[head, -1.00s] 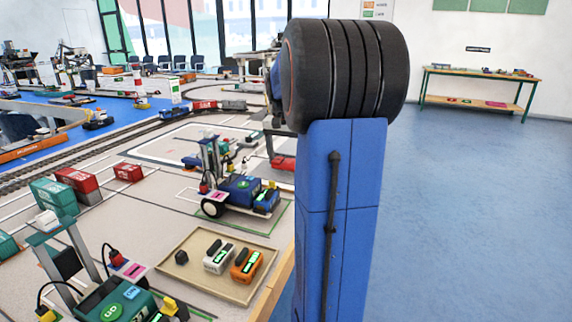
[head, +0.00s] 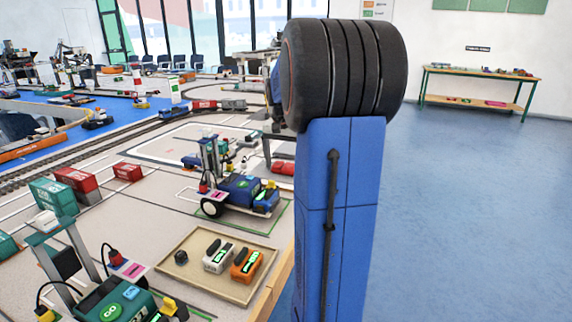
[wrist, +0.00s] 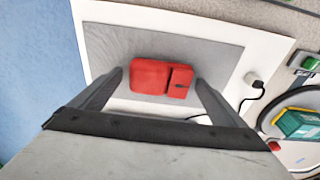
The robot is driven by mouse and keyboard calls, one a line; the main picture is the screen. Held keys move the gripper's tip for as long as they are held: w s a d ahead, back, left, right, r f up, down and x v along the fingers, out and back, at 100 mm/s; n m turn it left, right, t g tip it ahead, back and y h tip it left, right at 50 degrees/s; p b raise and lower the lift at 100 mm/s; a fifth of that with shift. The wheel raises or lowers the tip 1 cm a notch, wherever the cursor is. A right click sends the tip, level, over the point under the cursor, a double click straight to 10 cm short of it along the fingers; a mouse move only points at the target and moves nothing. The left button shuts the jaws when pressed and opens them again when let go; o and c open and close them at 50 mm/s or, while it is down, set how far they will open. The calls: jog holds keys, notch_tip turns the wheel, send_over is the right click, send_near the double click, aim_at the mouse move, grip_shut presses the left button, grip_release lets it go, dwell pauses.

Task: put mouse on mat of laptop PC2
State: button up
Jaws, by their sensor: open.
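A red, boxy object with rounded edges and a dark seam (wrist: 150,77) lies on a grey mat (wrist: 107,45) in the wrist view. It may be the mouse, but I cannot tell for sure. My gripper (wrist: 155,78) is open. Its two dark fingers stand on the left and right of the red object, with a gap on each side; I cannot tell the height. In the head view a red object (head: 283,168) shows beside the blue column, which hides part of that area. No laptop is clearly visible.
A white board (wrist: 215,22) surrounds the mat, with a white plug and dark cable (wrist: 252,80) on its right. In the head view, a tan tray (head: 195,280) holds small devices, and a blue wheeled robot (head: 240,190) stands behind it. Blue floor (head: 470,200) is clear at right.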

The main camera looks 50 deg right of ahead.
aim_at(284, 167)
notch_tip(284, 167, up, 12)
jog(key=a, duration=0.1)
jog(key=shift+s+a, duration=0.35)
jog(key=shift+f, duration=0.1)
dwell(0.4)
